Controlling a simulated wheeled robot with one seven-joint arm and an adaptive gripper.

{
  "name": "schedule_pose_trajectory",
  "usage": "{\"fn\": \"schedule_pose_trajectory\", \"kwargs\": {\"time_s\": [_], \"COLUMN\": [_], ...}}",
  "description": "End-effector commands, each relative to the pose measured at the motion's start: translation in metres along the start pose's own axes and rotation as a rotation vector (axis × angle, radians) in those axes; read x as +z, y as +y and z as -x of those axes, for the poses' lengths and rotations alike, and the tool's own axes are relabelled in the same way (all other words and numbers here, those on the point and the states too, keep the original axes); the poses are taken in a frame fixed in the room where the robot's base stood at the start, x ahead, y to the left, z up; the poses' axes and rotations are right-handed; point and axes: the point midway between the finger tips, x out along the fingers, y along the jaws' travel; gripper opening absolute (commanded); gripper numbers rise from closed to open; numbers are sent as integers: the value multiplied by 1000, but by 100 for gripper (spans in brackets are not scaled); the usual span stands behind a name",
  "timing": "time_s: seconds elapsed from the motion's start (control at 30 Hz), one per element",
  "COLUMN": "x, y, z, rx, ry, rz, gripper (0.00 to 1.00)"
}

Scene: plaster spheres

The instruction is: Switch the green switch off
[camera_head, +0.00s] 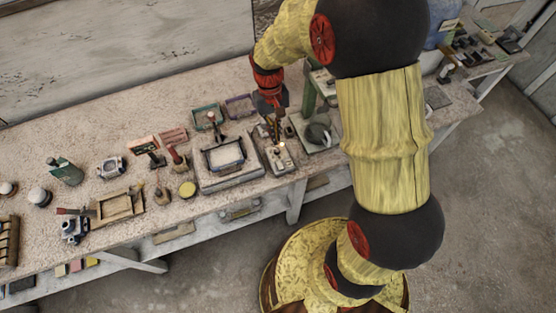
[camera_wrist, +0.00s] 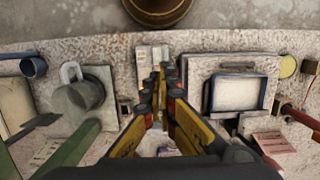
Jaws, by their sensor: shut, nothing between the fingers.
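A small pale panel (camera_head: 281,165) with small fittings lies near the front edge of the workbench. I cannot make out a green switch on it; my gripper covers part of it. My gripper (camera_head: 276,139) points down over this panel, its fingers together and empty. In the wrist view the yellow-and-black fingers (camera_wrist: 160,78) come together in front of the panel (camera_wrist: 145,54) and hide much of it. Whether the fingertips touch it, and how the switch is set, I cannot tell.
A framed tray on a pale block (camera_head: 223,180) stands left of the panel. A green post (camera_head: 309,97) and a grey round part (camera_wrist: 80,93) stand on the other side. Several small tools crowd the bench further left. The floor (camera_head: 490,190) at right is clear.

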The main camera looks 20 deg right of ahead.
Motion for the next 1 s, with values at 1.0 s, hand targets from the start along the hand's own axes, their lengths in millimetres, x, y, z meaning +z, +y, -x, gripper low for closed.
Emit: {"fn": "schedule_pose_trajectory", "kwargs": {"time_s": [1.0], "x": [0], "y": [0], "z": [-137], "rx": [0], "ry": [0], "rz": [0], "gripper": [0]}}
